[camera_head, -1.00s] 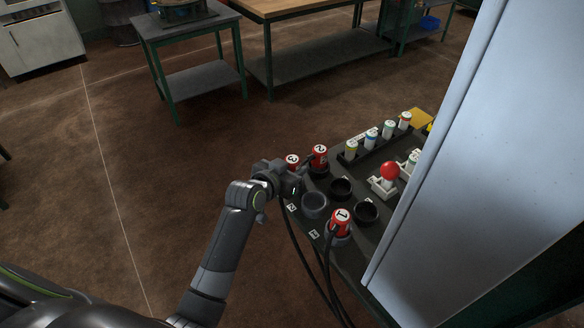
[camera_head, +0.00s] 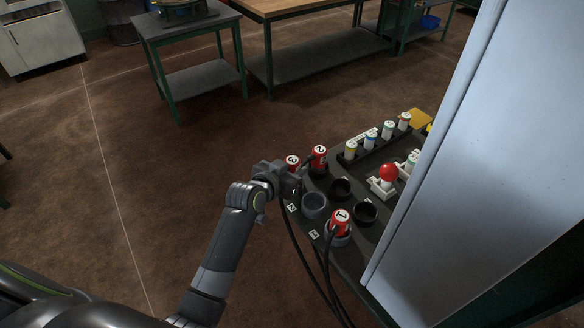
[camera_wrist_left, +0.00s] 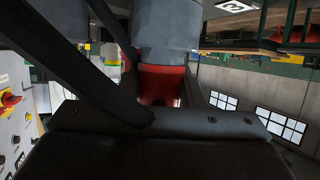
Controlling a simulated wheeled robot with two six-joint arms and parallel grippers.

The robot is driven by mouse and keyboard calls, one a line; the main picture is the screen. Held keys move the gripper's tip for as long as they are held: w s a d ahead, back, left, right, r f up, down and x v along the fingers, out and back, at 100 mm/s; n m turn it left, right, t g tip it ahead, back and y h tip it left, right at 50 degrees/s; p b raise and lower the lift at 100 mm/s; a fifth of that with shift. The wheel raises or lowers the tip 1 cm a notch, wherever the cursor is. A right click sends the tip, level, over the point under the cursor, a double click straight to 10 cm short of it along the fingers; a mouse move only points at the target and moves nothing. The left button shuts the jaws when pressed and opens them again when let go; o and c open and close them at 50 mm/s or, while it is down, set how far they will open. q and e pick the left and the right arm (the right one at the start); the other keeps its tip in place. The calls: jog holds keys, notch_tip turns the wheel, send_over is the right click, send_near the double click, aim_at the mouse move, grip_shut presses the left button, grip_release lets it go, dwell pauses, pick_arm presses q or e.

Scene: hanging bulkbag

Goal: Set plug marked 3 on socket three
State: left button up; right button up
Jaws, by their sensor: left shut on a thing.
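The red plug marked 3 (camera_head: 292,161) stands at the board's far left corner, its lower part hidden behind my left gripper (camera_head: 284,176). My left gripper is shut on it. In the left wrist view a red plug part (camera_wrist_left: 162,84) is between the fingers, against a grey cylinder (camera_wrist_left: 166,28); I cannot tell whether it is fully seated. The red plug marked 2 (camera_head: 319,157) stands just right of it. The red plug marked 1 (camera_head: 340,222) stands in a grey socket nearer me. My right gripper is out of view.
An empty grey socket (camera_head: 314,205) and two empty black sockets (camera_head: 340,188) (camera_head: 365,211) lie between the plugs. A red-knobbed lever (camera_head: 388,173) and several small capped cylinders stand farther back. A pale panel (camera_head: 470,150) blocks the right. Dark cables hang by my gripper.

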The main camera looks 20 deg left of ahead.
pick_arm(q)
jog(key=shift+f+b, duration=0.5)
jog(key=shift+f, duration=0.15)
dwell(0.3)
jog(key=o, duration=0.8)
jog(key=shift+s+a+r+p, duration=0.1)
jog(key=shift+s+r+p, duration=0.2)
jog(key=shift+s+p, duration=0.15)
jog(key=shift+p+v, duration=1.6)
jog(key=shift+v, duration=0.7)
jog(key=p+v, duration=0.2)
jog(key=v, duration=0.3)
jog(key=shift+s+a+r+p, duration=0.1)
jog(key=shift+s+p, duration=0.1)
jog(key=shift+p, duration=0.15)
